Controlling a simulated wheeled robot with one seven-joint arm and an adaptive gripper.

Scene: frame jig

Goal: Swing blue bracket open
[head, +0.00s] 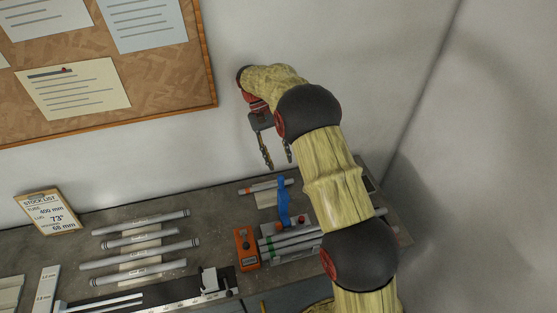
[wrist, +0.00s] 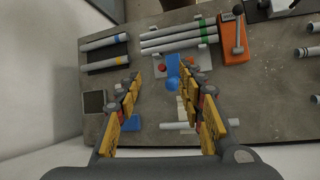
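The blue bracket (head: 284,205) is a narrow blue strip on the grey jig at the back of the bench, to the left of my arm. In the wrist view the blue bracket (wrist: 173,66) shows between my fingers, with a rounded blue end towards me and a red knob on either side. My gripper (head: 278,164) is in the air above the bench, near the wall. In the wrist view my gripper (wrist: 157,74) is open and empty, its fingers well apart. It appears apart from the bracket. The bracket's far end is partly hidden.
More tubes (head: 140,241) lie on the bench (head: 205,207) further left. The wall is close behind.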

